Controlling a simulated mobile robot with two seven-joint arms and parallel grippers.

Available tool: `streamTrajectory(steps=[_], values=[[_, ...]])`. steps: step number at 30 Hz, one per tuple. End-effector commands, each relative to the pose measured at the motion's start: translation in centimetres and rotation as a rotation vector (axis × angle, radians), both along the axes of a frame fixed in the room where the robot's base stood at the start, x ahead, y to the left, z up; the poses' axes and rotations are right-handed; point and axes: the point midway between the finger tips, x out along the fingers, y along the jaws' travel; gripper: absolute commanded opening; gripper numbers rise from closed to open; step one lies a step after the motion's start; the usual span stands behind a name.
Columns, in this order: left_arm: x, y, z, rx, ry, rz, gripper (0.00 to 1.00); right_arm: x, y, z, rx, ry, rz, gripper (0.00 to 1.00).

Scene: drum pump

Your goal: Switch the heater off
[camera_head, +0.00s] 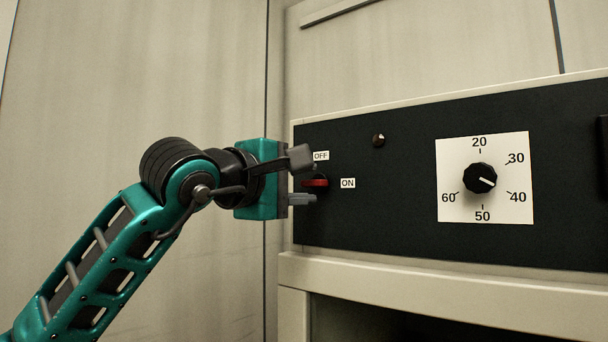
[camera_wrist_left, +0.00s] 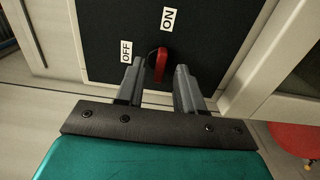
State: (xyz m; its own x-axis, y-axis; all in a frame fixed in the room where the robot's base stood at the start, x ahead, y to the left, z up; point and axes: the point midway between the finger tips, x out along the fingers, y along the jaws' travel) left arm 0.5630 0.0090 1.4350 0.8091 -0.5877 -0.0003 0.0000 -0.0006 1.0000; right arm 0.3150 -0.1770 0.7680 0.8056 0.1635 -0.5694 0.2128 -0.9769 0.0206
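The heater's black control panel (camera_head: 390,215) carries a red switch (camera_head: 316,183) near its left end. The switch handle lies level, in line with the ON label (camera_head: 348,183); the OFF label (camera_head: 321,155) is above it. My left gripper (camera_head: 302,179) is open in front of the switch, one finger higher and one lower. In the left wrist view the red switch (camera_wrist_left: 161,65) shows between the tips of my open left gripper (camera_wrist_left: 158,72), with gaps visible on both sides. Exact depth to the handle is hard to tell. My right gripper is out of view.
A dial (camera_head: 480,178) on a white number plate sits right of the switch. A small dark red lamp (camera_head: 379,140) is above. A pale ledge (camera_head: 430,290) juts out below the panel. A red rounded object (camera_wrist_left: 297,138) shows at the wrist view's right edge.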

Motion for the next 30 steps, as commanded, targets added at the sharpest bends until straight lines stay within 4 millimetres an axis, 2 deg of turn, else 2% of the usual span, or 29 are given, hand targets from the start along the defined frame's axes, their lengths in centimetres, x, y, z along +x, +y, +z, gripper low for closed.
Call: streamTrajectory(steps=[4, 12, 24, 30], values=[[0.71, -0.58, 0.00, -0.001, 0.001, -0.001, 0.37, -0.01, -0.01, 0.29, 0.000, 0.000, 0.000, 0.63], [0.81, -0.62, -0.07, 0.000, 0.000, 0.000, 0.37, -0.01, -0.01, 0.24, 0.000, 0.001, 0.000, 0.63], [0.80, -0.59, -0.06, 0.000, 0.000, 0.000, 0.00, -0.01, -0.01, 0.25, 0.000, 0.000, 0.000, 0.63], [0.79, -0.58, -0.07, 0.001, 0.001, 0.000, 0.00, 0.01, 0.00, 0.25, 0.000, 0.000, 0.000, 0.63]])
